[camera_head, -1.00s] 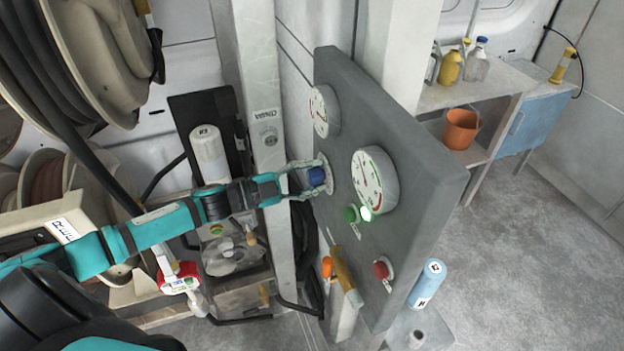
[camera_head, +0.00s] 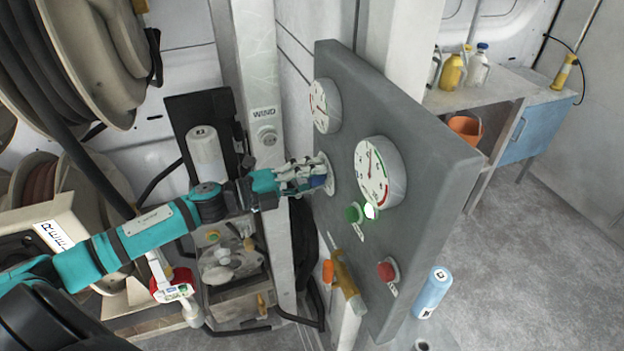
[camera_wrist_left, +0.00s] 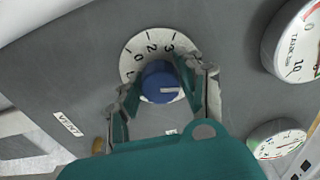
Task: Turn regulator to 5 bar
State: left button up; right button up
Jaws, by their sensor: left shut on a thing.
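The regulator is a blue knob (camera_head: 319,182) on a round white dial on the grey panel (camera_head: 345,245). In the left wrist view the blue knob (camera_wrist_left: 160,82) has a light pointer line aimed to the right. Dial numerals 2 and 3 show above it; its right side is hidden by a finger. My left gripper (camera_head: 316,176) is shut on the knob, with one finger on each side of it. It also shows in the left wrist view (camera_wrist_left: 163,90). My right gripper is not in view.
A pillar (camera_head: 262,130) stands close behind my left wrist.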

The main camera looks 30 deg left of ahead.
pick_arm(q)
jog(key=shift+m, duration=0.3)
jog(key=o, duration=1.1)
jog(key=shift+o, duration=0.2)
jog(key=shift+s+a+f, duration=0.1)
jog(key=shift+s+a, duration=0.2)
jog(key=shift+s, duration=0.1)
jog(key=v, duration=1.1)
